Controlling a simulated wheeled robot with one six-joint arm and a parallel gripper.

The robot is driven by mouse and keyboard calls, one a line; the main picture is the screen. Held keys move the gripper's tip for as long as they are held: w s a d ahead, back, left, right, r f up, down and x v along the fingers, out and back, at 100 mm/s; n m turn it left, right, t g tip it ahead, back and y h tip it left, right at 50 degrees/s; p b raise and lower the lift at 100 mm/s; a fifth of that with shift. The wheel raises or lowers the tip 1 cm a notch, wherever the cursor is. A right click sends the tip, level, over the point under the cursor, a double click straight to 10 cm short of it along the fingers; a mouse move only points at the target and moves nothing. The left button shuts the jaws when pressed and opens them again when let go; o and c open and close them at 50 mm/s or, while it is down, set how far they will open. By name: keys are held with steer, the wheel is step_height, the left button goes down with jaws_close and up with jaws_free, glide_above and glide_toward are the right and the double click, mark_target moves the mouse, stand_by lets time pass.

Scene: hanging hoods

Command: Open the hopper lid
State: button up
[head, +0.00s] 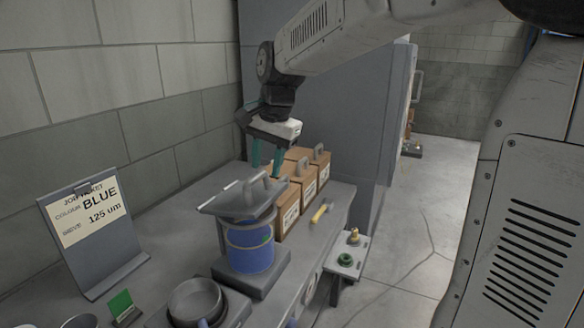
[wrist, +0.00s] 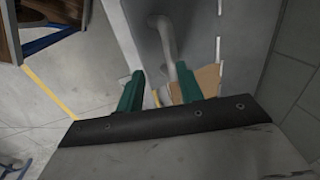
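In the head view a grey hopper lid (head: 228,204) with a raised bar handle (head: 260,187) lies over the top of a blue hopper (head: 250,257). Whether the lid touches the rim all round is hard to tell. My gripper (head: 266,170) is above the handle, its two teal fingers pointing down and apart. In the wrist view the fingers (wrist: 160,88) are spread, with the grey handle (wrist: 166,38) running down toward the gap between them. The gripper holds nothing; contact with the handle cannot be made out.
Cardboard boxes (head: 304,190) with grey handles stand close behind the hopper. A yellow-handled tool (head: 320,213) lies to their right. A job ticket board (head: 93,231) reads BLUE, 125 um. A grey pan (head: 195,300) and green card (head: 121,303) are at the front. A small side stand (head: 347,257) is right.

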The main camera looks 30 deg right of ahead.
steer(key=s+r+n, duration=0.2)
steer(key=s+n, duration=0.1)
steer(key=s, duration=0.7)
steer(key=shift+d, duration=0.3)
steer(key=shift+r, duration=0.1)
steer(key=shift+c, duration=0.4)
